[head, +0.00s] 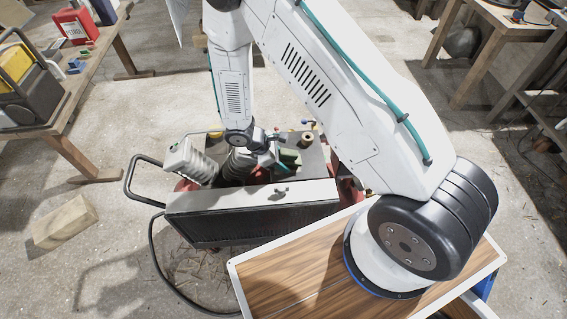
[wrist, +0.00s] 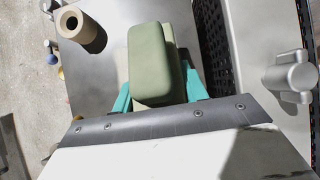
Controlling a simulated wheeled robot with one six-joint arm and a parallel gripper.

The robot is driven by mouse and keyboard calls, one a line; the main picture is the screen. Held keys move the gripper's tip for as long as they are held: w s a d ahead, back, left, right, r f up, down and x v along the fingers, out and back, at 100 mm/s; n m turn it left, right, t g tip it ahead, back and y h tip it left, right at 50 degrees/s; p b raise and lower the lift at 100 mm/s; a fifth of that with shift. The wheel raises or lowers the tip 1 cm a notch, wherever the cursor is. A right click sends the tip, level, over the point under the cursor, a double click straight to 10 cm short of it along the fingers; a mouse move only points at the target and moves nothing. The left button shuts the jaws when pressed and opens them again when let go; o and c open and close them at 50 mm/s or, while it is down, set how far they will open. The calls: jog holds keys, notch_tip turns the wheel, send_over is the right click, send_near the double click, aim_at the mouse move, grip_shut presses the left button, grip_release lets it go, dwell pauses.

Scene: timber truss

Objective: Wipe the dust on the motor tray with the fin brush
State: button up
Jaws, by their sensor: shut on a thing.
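A green block-shaped thing (wrist: 150,62), which I take to be the fin brush, sits between the teal fingers of my gripper (wrist: 158,88). My gripper is shut on it. The green block also shows in the head view (head: 290,159), beside my gripper (head: 275,160). Any bristles are hidden under it. The grey metal tray top (wrist: 105,62), which I take to be the motor tray, lies below the brush; it also shows in the head view (head: 312,158). I cannot tell whether the brush touches it. I cannot clearly make out dust.
A cardboard-coloured roll (wrist: 80,25) stands left of the brush on the tray. A dark perforated strip (wrist: 213,38) and a silver fitting (wrist: 290,77) are to the right. The tray is on a black-fronted unit (head: 255,220) with a handle (head: 133,180). A wooden block (head: 65,222) lies on the floor.

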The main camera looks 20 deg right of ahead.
jog(key=shift+a+f, duration=0.2)
jog(key=shift+f, duration=0.3)
jog(key=shift+s+a+r, duration=0.1)
jog(key=shift+s+a, duration=0.15)
jog(key=shift+s, duration=0.65)
jog(key=shift+w+r, duration=0.2)
jog(key=shift+w, duration=0.7)
jog(key=shift+w+d, duration=0.35)
jog(key=shift+w, duration=0.3)
jog(key=shift+s+a+r, duration=0.1)
jog(key=shift+s+a, duration=0.2)
jog(key=shift+s, duration=0.5)
jog(key=shift+s+a+r, duration=0.1)
jog(key=shift+s+a, duration=0.15)
jog(key=shift+s, duration=0.5)
jog(key=shift+w+d+r, duration=0.15)
jog(key=shift+w+d, duration=0.15)
jog(key=shift+w, duration=0.55)
jog(key=shift+w+d+r, duration=0.1)
jog(key=shift+w+d, duration=0.2)
jog(key=shift+w, duration=0.5)
jog(key=shift+s+a+r, duration=0.1)
jog(key=shift+s+a, duration=0.15)
jog(key=shift+s, duration=0.55)
jog(key=shift+s+a+r, duration=0.1)
jog(key=shift+s+a, duration=0.15)
jog(key=shift+s, duration=0.5)
